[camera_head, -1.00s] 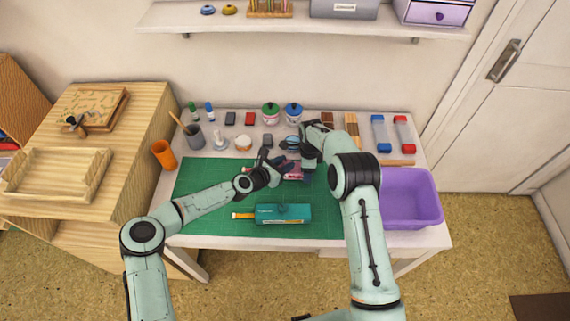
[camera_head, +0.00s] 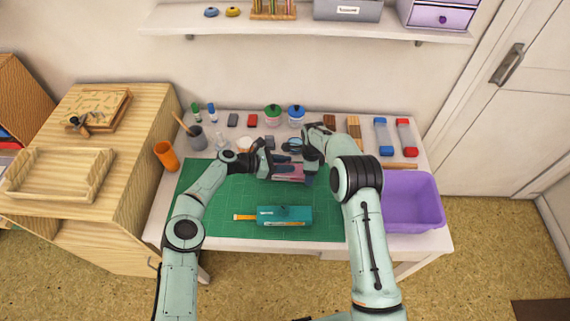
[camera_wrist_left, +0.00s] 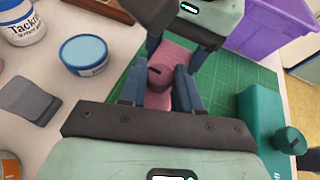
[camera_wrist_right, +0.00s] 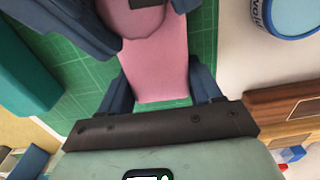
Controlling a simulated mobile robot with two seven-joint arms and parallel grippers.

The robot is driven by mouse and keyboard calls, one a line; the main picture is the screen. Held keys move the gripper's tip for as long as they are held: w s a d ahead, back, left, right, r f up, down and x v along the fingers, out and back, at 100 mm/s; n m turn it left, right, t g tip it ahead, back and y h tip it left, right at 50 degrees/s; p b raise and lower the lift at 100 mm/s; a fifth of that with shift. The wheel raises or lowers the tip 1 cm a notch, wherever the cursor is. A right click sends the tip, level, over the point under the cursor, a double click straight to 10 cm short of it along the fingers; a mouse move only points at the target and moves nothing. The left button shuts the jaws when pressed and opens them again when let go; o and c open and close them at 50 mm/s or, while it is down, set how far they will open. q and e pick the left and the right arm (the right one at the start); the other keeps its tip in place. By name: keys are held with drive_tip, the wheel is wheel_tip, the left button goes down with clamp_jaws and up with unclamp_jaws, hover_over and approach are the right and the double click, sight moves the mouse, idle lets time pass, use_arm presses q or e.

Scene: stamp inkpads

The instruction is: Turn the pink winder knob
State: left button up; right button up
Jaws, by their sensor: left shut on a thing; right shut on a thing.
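The pink device (camera_head: 290,172) lies on the green cutting mat (camera_head: 225,215), partly hidden between my two grippers in the head view. In the left wrist view its round pink winder knob (camera_wrist_left: 159,75), with a dark slot, sits between the blue fingers of my left gripper (camera_wrist_left: 160,88), which is shut on it. My right gripper (camera_wrist_right: 160,92) is shut on the pink body (camera_wrist_right: 158,60), with a finger along each side. The knob also shows at the top of the right wrist view (camera_wrist_right: 130,18), beside the left gripper's fingers.
A purple bin (camera_head: 412,200) stands at the right. Jars, a blue-lidded tub (camera_wrist_left: 84,52) and small blocks line the back.

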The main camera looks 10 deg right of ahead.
use_arm(q)
drive_tip(key=shift+a+f, duration=0.1)
drive_tip(key=shift+f, duration=0.15)
drive_tip(key=o, duration=1.1)
drive_tip(key=shift+r, duration=0.15)
drive_tip(key=shift+c, duration=0.2)
drive_tip(key=v, duration=1.2)
drive_tip(key=shift+w, duration=0.1)
